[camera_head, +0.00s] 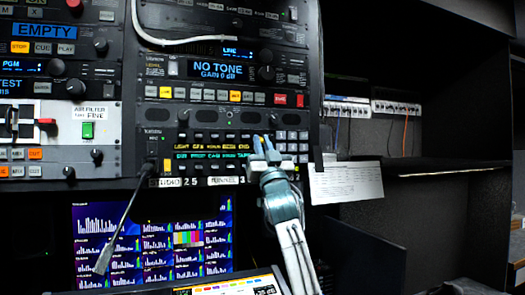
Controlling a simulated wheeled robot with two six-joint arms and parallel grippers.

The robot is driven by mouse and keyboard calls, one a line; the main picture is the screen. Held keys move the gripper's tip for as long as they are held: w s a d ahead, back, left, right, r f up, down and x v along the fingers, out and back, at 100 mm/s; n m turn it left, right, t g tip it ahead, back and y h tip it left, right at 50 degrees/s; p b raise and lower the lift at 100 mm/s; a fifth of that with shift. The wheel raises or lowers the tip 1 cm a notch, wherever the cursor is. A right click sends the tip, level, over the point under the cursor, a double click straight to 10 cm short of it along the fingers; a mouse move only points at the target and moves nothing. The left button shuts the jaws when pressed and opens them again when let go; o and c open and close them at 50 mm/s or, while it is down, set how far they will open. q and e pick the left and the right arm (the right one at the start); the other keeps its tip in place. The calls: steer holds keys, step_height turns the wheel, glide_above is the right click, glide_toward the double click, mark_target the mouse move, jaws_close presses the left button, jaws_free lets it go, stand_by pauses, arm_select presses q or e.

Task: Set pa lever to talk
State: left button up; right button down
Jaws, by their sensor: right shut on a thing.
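The intercom panel (160,142) is a dark rack unit with a row of small levers above lit amber and green labels. My right gripper (264,148) reaches up from below to the right end of this lever row. Its blue-tipped fingers are shut on a small lever, taken as the pa lever, which they mostly hide. The lever's label and its exact position cannot be made out. My left gripper is not in view.
A grey keypad (292,147) sits just right of my fingers. A gooseneck microphone (122,225) hangs in front of the rack at left. Below are a multi-view screen (150,245) and a lit tablet (235,287). A paper sheet (345,183) hangs at right.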

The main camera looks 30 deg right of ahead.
steer(key=c, duration=1.4)
jaws_free()
steer(key=shift+c, duration=0.2)
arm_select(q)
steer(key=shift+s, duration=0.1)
arm_select(e)
steer(key=shift+f, duration=0.1)
arm_select(q)
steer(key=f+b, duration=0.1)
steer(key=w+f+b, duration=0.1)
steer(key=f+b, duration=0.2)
steer(key=b, duration=0.1)
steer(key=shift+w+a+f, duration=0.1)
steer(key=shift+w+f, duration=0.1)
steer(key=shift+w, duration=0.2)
arm_select(e)
steer(key=v, duration=1)
steer(key=shift+s+f, duration=0.25)
steer(key=shift+s, duration=0.05)
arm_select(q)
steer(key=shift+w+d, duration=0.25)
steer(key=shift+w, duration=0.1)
arm_select(e)
steer(key=shift+a+f, duration=0.1)
